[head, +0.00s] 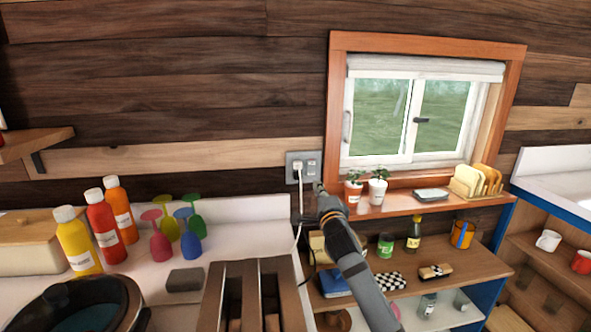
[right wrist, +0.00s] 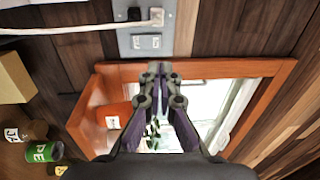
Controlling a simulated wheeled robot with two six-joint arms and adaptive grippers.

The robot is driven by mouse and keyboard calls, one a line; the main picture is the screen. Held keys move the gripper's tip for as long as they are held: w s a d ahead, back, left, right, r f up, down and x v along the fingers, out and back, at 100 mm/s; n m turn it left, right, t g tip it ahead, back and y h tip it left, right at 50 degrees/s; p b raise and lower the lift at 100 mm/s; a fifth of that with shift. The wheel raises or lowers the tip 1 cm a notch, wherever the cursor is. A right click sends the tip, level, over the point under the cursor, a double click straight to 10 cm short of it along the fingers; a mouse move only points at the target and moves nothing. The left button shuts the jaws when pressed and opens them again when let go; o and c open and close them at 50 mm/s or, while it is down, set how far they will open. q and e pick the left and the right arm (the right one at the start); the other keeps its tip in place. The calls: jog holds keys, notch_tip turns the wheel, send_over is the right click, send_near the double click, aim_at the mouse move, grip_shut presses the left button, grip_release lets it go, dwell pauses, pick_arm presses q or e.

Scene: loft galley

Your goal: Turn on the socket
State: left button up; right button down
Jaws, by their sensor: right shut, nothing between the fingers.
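The socket (head: 311,158) is a grey plate on the wood wall, left of the window. It also shows at the top of the right wrist view (right wrist: 181,30), with a white plug (right wrist: 157,16), a dark plug or slot beside it and two pale rocker switches (right wrist: 146,42). I cannot tell the switches' positions. A white cord (head: 299,225) hangs from the plug. My right gripper (head: 319,187) is shut and empty, with its tips just below and right of the plate in the head view. In the right wrist view the fingertips (right wrist: 159,68) appear apart from the switches. My left gripper is not in view.
The window sill (head: 405,203) right of the socket holds two potted plants (head: 378,186) close to my right arm. Below it is a shelf (head: 460,278) with jars and boxes. Bottles (head: 103,228) and coloured glasses (head: 190,246) stand on the left counter.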

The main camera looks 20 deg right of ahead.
jog(key=shift+s+r, duration=0.1)
jog(key=shift+s, duration=0.05)
jog(key=p, duration=0.4)
send_near(308, 161)
jog(key=x, duration=0.6)
jog(key=shift+w, duration=0.45)
jog(key=shift+d, duration=0.1)
jog(key=shift+r+p, duration=0.2)
jog(key=shift+p, duration=0.2)
jog(key=shift+w+d+g+p, duration=0.1)
jog(key=shift+w+g+p, duration=0.3)
jog(key=shift+p, duration=0.5)
jog(key=shift+s, duration=0.1)
jog(key=shift+f, duration=0.1)
